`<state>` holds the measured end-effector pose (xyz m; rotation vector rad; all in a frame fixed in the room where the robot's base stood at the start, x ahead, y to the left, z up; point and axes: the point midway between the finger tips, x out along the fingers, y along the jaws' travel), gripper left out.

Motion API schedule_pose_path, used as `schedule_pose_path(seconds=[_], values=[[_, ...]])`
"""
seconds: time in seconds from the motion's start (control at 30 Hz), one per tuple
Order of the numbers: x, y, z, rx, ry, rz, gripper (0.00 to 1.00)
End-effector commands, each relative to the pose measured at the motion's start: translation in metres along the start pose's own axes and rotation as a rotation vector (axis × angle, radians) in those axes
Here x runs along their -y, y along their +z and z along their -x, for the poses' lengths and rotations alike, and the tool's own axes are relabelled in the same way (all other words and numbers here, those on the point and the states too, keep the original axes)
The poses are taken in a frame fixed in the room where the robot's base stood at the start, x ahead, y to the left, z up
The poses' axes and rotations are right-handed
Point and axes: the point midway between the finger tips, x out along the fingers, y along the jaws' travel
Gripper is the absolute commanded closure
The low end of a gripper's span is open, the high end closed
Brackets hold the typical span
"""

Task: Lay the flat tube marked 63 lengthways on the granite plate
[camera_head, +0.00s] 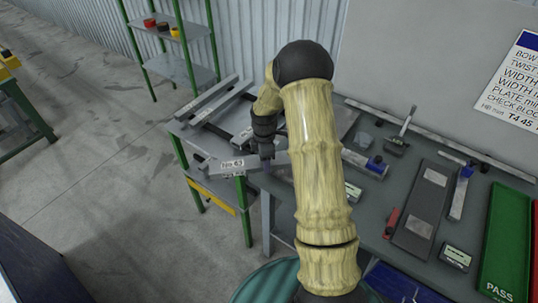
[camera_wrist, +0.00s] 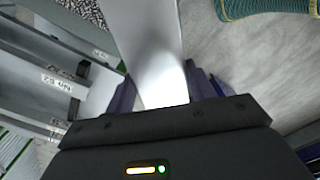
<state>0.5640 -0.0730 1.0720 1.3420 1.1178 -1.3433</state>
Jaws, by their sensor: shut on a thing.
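My gripper (camera_head: 266,152) is shut on a pale grey flat tube (camera_head: 228,167), held near the rack's right end beside the table. The tube sticks out on both sides of the jaws. In the wrist view, the tube (camera_wrist: 150,38) runs away from the camera between the two fingers (camera_wrist: 162,88). A long dark grey slab (camera_head: 430,190) with a label lies on the table at the right and looks like the granite plate; its top is bare. My arm hides part of the table.
Other long tubes (camera_head: 212,103) lie on the green-legged rack at the left. A blue-ended tool (camera_head: 365,163), a red-handled piece (camera_head: 392,222) and a small display box (camera_head: 456,257) lie around the slab. A green PASS tray (camera_head: 507,240) stands at the right.

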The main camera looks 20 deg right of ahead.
Motion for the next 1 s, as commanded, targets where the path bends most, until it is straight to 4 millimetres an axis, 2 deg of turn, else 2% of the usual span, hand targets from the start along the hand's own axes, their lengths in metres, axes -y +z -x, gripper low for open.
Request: schedule_pose_path(seconds=[0.1,0.7,0.9,1.0], values=[[0.004,-0.01,-0.017,0.0,0.0,-0.161,0.86],[0.03,-0.053,-0.087,0.0,0.0,-1.065,0.86],[0.038,-0.063,-0.103,0.0,0.001,-1.312,0.86],[0.04,-0.066,-0.106,-0.001,0.001,-1.372,0.86]])
